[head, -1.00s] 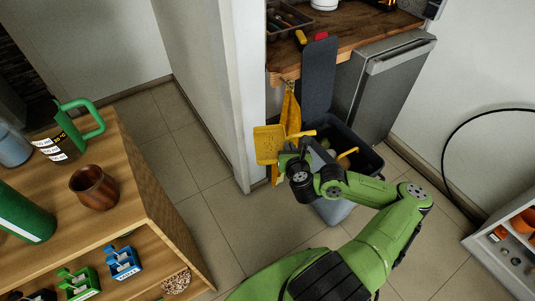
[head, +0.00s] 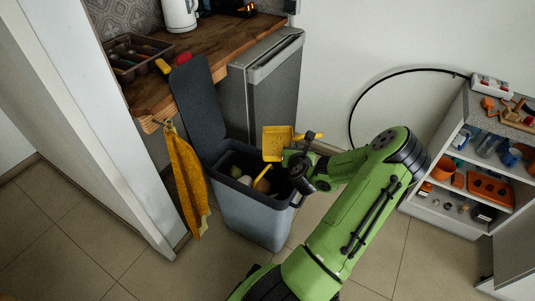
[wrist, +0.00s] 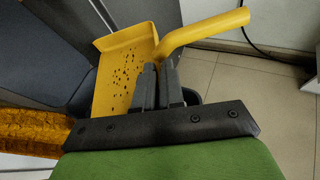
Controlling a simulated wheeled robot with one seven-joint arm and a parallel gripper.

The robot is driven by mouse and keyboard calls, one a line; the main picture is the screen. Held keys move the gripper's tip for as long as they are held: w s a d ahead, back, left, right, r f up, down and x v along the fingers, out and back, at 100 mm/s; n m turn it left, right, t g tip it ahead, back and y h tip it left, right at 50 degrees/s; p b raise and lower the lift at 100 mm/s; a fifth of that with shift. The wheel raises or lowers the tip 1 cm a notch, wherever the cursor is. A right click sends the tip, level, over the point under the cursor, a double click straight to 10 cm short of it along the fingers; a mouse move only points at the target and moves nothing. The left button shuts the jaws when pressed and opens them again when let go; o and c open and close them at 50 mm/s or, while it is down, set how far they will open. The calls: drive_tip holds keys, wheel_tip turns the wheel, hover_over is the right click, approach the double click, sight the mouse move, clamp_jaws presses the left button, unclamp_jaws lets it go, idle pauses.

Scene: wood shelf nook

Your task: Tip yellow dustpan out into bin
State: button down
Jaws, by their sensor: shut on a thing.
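The yellow dustpan (head: 277,139) is held up at the back right of the bin's opening in the head view. In the wrist view its pan (wrist: 122,62) carries many dark specks, and its handle (wrist: 205,28) sticks out to the right. My gripper (head: 301,147) is shut on the dustpan near where handle and pan meet; the fingers (wrist: 159,72) hide part of it in the wrist view. The grey bin (head: 252,218) stands open on the floor, its dark lid (head: 198,103) raised. Rounded waste and a yellow piece show inside. The exact height of the pan above the rim is unclear.
An orange cloth (head: 184,180) hangs from the wooden counter (head: 205,45) left of the bin. A grey cabinet (head: 270,90) stands behind it. A shelf (head: 455,180) with orange and blue items is at the right. The floor (head: 230,270) in front is clear.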

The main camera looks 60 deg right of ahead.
sight(276, 153)
drive_tip(key=shift+w+r+n+g+h, duration=0.3)
drive_tip(key=shift+n+g+h, duration=0.1)
drive_tip(key=shift+n, duration=0.4)
drive_tip(key=p, duration=0.4)
drive_tip(key=shift+w+r+n+g, duration=0.1)
drive_tip(key=shift+n+g, duration=0.2)
drive_tip(key=shift+g, duration=0.1)
drive_tip(key=w+a+n+h+p, duration=0.1)
drive_tip(key=p, duration=0.6)
drive_tip(key=shift+w+n+g, duration=0.15)
drive_tip(key=shift+n+g, duration=0.15)
drive_tip(key=w+a+n+p, duration=0.1)
drive_tip(key=p, duration=0.4)
drive_tip(key=shift+w+g+h, duration=0.1)
drive_tip(key=shift+g+h, duration=0.2)
drive_tip(key=shift+h, duration=0.1)
drive_tip(key=w+n+p, duration=0.1)
drive_tip(key=p, duration=0.1)
drive_tip(key=w+a+r+n+p, duration=0.1)
drive_tip(key=p, duration=0.2)
drive_tip(key=shift+a+g+h, duration=0.15)
drive_tip(key=shift+g+h, duration=0.15)
drive_tip(key=shift+h, duration=0.1)
drive_tip(key=shift+w+a+r+n+h+p, duration=0.15)
drive_tip(key=shift+w+a+n+h+p, duration=0.3)
drive_tip(key=shift+n+p, duration=0.4)
drive_tip(key=shift+d, duration=0.1)
